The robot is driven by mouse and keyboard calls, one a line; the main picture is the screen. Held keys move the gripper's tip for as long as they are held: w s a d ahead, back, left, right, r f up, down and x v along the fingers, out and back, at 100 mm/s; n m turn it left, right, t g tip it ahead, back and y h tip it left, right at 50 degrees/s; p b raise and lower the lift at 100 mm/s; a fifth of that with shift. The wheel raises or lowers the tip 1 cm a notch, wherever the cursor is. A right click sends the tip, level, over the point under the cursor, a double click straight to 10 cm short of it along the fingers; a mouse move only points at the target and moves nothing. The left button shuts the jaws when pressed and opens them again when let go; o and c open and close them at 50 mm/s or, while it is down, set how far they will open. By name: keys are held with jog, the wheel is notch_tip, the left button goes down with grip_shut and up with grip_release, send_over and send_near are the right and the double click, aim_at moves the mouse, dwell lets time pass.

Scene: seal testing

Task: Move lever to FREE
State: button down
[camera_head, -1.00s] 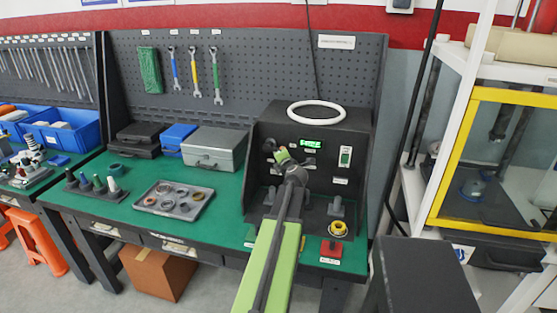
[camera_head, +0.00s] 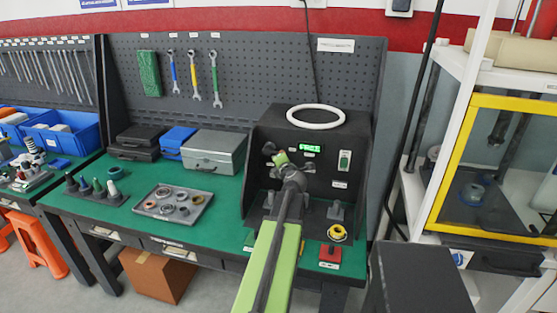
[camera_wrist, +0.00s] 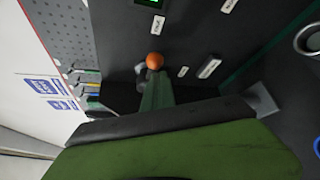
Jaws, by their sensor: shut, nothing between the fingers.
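The test unit (camera_head: 262,130) is a dark box on the green bench, with a lit green display (camera_head: 310,147) on its front panel. The lever's orange ball knob (camera_wrist: 155,61) shows in the wrist view on a short grey stem beside the panel. My gripper (camera_head: 281,158) is at the left part of the panel, shut and empty. In the wrist view its green fingers (camera_wrist: 157,92) point at the knob, with their tips just beside or against it; I cannot tell whether they touch. The panel labels are too small to read, and my arm hides part of the panel.
A white ring (camera_head: 316,117) lies on top of the unit. A tray of rings (camera_head: 172,205) lies left on the bench.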

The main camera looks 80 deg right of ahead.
jog(key=a+r+p, duration=0.2)
jog(key=a+r, duration=0.1)
jog(key=a, duration=0.4)
jog(key=shift+r, duration=0.4)
jog(key=shift+d, duration=0.1)
